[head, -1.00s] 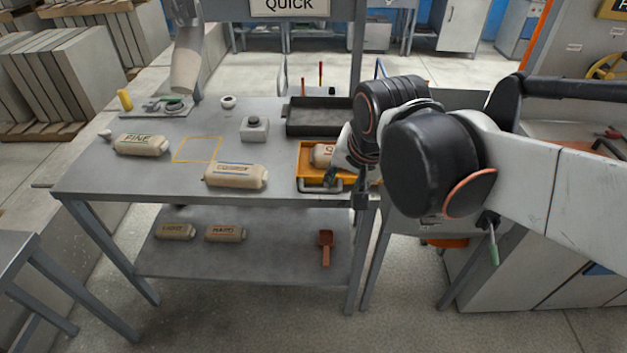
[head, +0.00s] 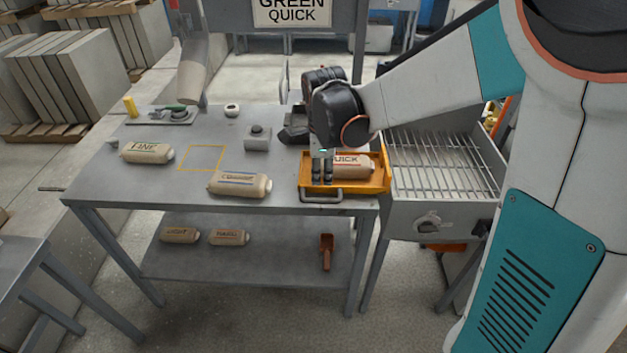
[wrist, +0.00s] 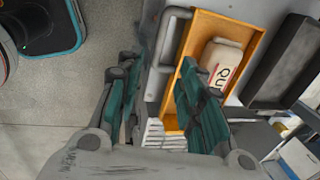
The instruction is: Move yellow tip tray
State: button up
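The yellow tray (head: 366,188) lies at the right end of the grey table, with a grey handle (head: 322,198) on its near side. A pale bag marked QUICK (head: 350,166) lies in it. In the head view my gripper (head: 322,180) points down over the tray's left part. In the wrist view my gripper (wrist: 158,82) is open, its dark green fingers apart with nothing seen held. There the tray (wrist: 200,38) and the QUICK bag (wrist: 222,62) show beyond the right finger, which hides part of the tray. Whether a finger touches the tray I cannot tell.
A dark tray (head: 295,134) stands behind, partly hidden by my arm. A grey block with a knob (head: 257,138) and a COARSE bag (head: 240,184) are to the left. A yellow outlined square (head: 202,158) on the table is empty. A slatted bench (head: 440,165) adjoins at right.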

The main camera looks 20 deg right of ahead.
aim_at(321, 199)
jog(key=f+b, duration=0.1)
jog(key=f, duration=0.3)
jog(key=w+f+b, duration=0.1)
jog(key=f, duration=0.3)
jog(key=w+f+b, duration=0.1)
jog(key=f+b, duration=0.1)
jog(key=f, duration=0.2)
jog(key=shift+w+d+f, duration=0.2)
jog(key=shift+d+f, duration=0.2)
grip_shut()
